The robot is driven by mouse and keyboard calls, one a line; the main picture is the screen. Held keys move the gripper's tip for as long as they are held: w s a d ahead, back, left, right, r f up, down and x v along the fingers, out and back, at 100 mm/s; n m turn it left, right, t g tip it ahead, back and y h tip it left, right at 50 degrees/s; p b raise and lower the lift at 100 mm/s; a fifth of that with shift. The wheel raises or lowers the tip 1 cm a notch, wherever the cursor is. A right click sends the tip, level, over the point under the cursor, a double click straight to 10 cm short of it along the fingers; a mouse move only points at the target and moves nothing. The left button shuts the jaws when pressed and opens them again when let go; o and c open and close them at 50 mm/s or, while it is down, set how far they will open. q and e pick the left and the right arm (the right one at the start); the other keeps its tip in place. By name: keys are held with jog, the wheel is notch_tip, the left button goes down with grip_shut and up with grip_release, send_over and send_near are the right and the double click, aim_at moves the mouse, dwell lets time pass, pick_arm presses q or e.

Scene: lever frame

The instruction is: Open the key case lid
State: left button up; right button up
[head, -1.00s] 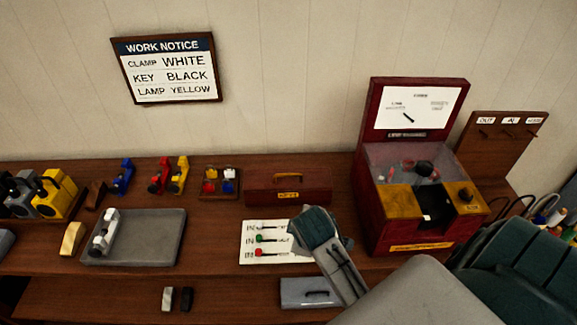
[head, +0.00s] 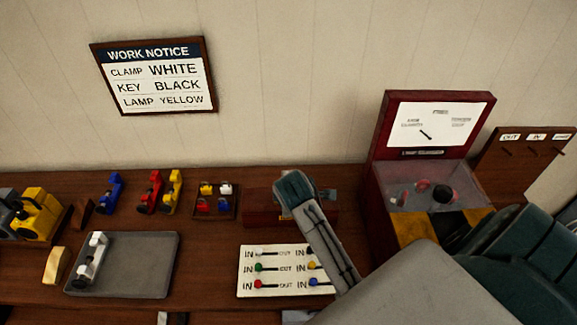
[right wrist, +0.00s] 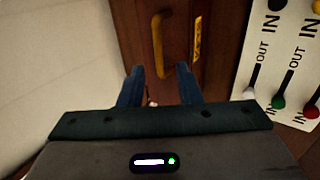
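The key case (head: 262,208) is a low dark red-brown wooden box on the bench, against the wall. Its lid looks shut. My right gripper (head: 305,188) is over its middle and right part in the head view and hides the handle there. In the right wrist view the case (right wrist: 136,30) shows its brass handle (right wrist: 163,45) and a yellow label (right wrist: 197,40). The right gripper's two fingers (right wrist: 160,70) are apart, with the handle just beyond the gap between their tips; contact is not visible. My left gripper is not in view.
A lever panel (head: 283,271) marked IN and OUT lies in front of the case. A red cabinet (head: 380,150) with a raised lid stands to the right. A small tray (head: 216,213) of coloured pieces sits left, a grey tray (head: 140,265) further left. A notice (head: 155,76) hangs above.

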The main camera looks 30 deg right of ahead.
jog(key=x, duration=0.4)
jog(key=shift+w+d+f, duration=0.2)
jog(key=shift+d, duration=0.05)
jog(key=shift+w+f, duration=0.15)
jog(key=shift+f, duration=0.15)
jog(key=shift+w+d+f, duration=0.15)
jog(key=shift+w+f, duration=0.05)
jog(key=shift+f, duration=0.05)
jog(key=shift+b+x, duration=0.75)
jog(key=shift+x, duration=0.25)
jog(key=shift+s+p, duration=0.15)
jog(key=shift+p, duration=0.35)
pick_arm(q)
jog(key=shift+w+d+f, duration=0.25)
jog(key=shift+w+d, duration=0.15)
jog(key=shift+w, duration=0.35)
pick_arm(e)
jog(key=shift+f, duration=0.1)
